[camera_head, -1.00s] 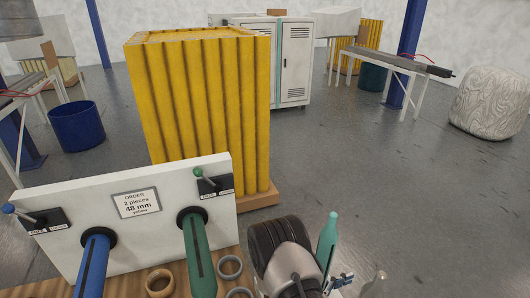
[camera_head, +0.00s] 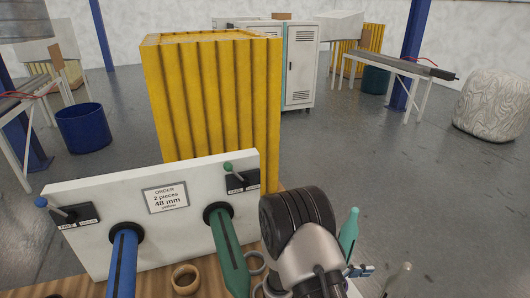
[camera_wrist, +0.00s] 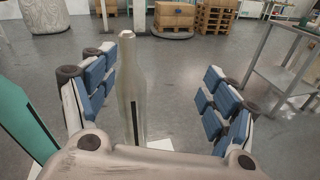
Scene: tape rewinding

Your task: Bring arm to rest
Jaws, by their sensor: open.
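My gripper (camera_wrist: 159,62) is open in the wrist view, its blue-padded fingers spread wide on either side. A pale translucent bottle shape (camera_wrist: 132,95) stands upright between or beyond the fingers; I cannot tell its exact distance. Nothing appears gripped. In the head view my gripper (camera_head: 359,271) shows small at lower right, partly hidden by my arm. A teal bottle (camera_head: 348,235) stands just beside it, and a pale bottle (camera_head: 398,282) is at the bottom edge to the right. The teal one also shows at the left of the wrist view (camera_wrist: 22,125).
A white board (camera_head: 90,200) carries a blue spindle (camera_head: 123,262) and a green spindle (camera_head: 230,252). A tan ring (camera_head: 185,279) and grey rings lie beside them. A yellow corrugated stack (camera_head: 215,110) stands behind.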

